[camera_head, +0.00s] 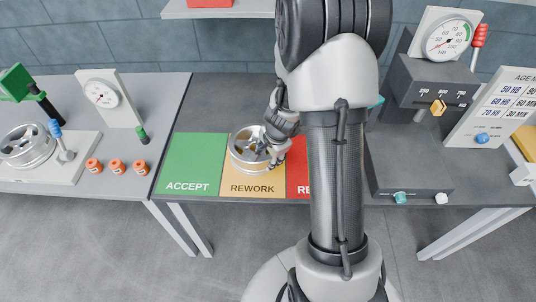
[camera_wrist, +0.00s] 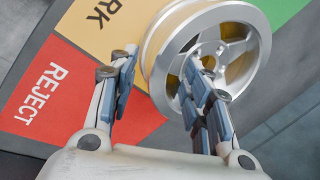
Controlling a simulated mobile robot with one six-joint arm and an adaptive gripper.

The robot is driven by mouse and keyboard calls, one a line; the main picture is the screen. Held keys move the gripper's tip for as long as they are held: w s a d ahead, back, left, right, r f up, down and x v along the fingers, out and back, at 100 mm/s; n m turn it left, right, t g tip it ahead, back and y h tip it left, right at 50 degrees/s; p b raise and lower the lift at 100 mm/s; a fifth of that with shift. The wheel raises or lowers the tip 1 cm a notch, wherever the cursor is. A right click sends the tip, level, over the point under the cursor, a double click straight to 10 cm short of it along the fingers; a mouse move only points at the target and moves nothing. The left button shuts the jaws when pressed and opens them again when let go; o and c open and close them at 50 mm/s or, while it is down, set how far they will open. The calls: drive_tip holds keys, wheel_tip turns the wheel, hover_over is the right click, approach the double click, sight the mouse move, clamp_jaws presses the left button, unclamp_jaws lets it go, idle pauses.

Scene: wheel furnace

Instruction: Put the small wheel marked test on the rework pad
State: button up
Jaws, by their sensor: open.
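A silver wheel (camera_head: 238,154) with spokes stands at the back part of the yellow REWORK pad (camera_head: 252,189) and appears to rest on it. The wheel also shows in the wrist view (camera_wrist: 178,32), its near side toward me; no test mark can be read on it. My gripper (camera_head: 274,146) is open at the wheel's right side. In the wrist view my gripper (camera_wrist: 160,62) has one finger outside the rim and the other over the spoked face, so the rim lies between them. Whether either finger touches the wheel I cannot tell.
The green ACCEPT pad (camera_head: 192,163) lies left of the yellow pad, and the red REJECT pad (camera_wrist: 48,93) on its other side. A left bench holds another wheel (camera_head: 24,146), a gauge (camera_head: 101,94) and orange pieces (camera_head: 116,167). A furnace unit (camera_head: 425,85) with dial stands right.

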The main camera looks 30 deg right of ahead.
drive_tip(key=s+a+r+n+p, duration=0.2)
drive_tip(key=a+r+p, duration=0.15)
drive_tip(key=r, duration=0.65)
drive_tip(key=s+a+r+n+p, duration=0.2)
drive_tip(key=a+r+n+p, duration=0.15)
drive_tip(key=r, duration=0.65)
drive_tip(key=s+a+r+n, duration=0.4)
drive_tip(key=s+r+n, duration=0.2)
drive_tip(key=s, duration=0.2)
drive_tip(key=s+a+r+n+t, duration=0.1)
drive_tip(key=s+a+r+n, duration=0.4)
drive_tip(key=s, duration=0.4)
drive_tip(key=shift+s+r+n+b, duration=0.35)
drive_tip(key=shift+r+n, duration=0.2)
drive_tip(key=shift+r, duration=0.35)
drive_tip(key=shift+w, duration=0.1)
drive_tip(key=shift+f+b, duration=0.35)
drive_tip(key=shift+b, duration=0.1)
